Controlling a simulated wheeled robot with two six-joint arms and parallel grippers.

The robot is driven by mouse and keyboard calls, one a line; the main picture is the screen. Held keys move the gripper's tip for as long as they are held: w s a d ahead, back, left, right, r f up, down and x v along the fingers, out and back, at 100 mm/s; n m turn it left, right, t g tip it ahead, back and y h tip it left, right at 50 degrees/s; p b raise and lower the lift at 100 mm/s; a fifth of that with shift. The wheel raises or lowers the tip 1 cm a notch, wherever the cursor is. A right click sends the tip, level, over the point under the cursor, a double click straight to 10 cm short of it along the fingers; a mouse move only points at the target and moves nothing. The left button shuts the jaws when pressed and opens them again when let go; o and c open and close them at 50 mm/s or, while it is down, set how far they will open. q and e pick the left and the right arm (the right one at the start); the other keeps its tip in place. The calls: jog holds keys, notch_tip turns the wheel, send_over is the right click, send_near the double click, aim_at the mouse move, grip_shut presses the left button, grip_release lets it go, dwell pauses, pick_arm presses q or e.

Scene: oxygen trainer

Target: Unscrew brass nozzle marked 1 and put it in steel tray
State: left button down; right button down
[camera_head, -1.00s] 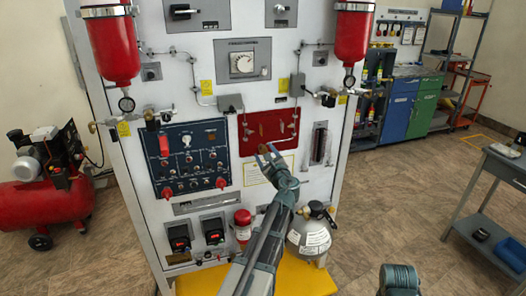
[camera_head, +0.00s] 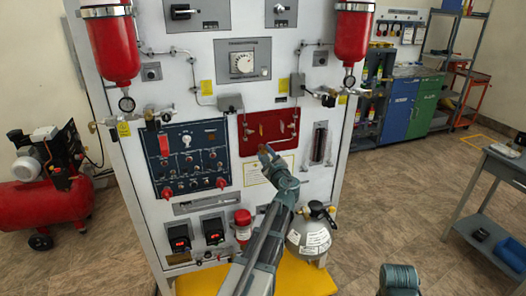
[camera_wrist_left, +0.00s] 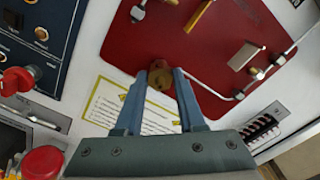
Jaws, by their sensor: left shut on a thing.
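My left gripper (camera_head: 264,151) is in front of the lower part of the red panel (camera_head: 283,124) on the white trainer board. In the left wrist view its blue-grey fingers (camera_wrist_left: 160,80) are shut on a small round brass nozzle (camera_wrist_left: 160,76), seen end-on, near the panel's lower edge. Whether the nozzle still touches the panel I cannot tell. No mark 1 can be read. Two more brass-coloured pieces, a slim rod (camera_wrist_left: 199,14) and a flat piece (camera_wrist_left: 243,56), show on the panel. I cannot make out a steel tray.
A thin metal pipe (camera_wrist_left: 222,94) runs close beside the gripper. A yellow-edged label (camera_wrist_left: 122,112) lies below the panel. A grey cylinder (camera_head: 309,238) stands on a yellow base (camera_head: 310,281). A grey side table (camera_head: 497,166) is at the far right, with open floor between.

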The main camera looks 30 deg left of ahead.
pick_arm(q)
jog(key=shift+n, duration=1.1)
jog(key=shift+n, duration=0.3)
jog(key=shift+s+d, duration=0.15)
jog(key=shift+v, duration=1.9)
